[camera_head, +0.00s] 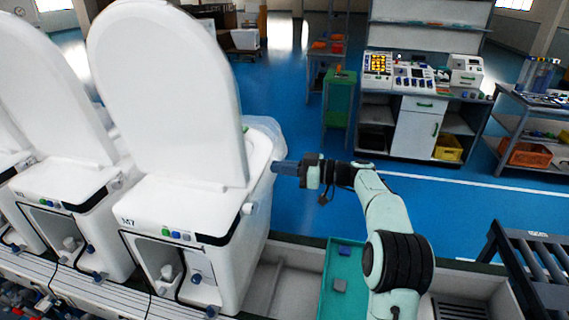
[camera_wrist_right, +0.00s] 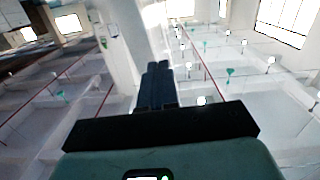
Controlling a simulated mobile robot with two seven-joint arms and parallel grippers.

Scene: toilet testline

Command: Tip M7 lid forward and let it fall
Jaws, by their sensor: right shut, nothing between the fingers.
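The M7 toilet (camera_head: 190,235) stands left of centre in the head view, marked M7 on its edge. Its white lid (camera_head: 170,95) stands upright, raised at the hinge. My right gripper (camera_head: 277,167) is shut and empty, at the right side of the M7 toilet, below and right of the lid. Whether its fingertips touch the toilet, I cannot tell. In the right wrist view the dark fingers (camera_wrist_right: 157,85) lie together. My left gripper is not in view.
More toilets with raised lids (camera_head: 50,100) stand in a row to the left. A teal tray (camera_head: 343,285) with small blocks lies below my right arm. A control bench (camera_head: 420,80) stands at the back right. Blue floor (camera_head: 300,215) is open behind.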

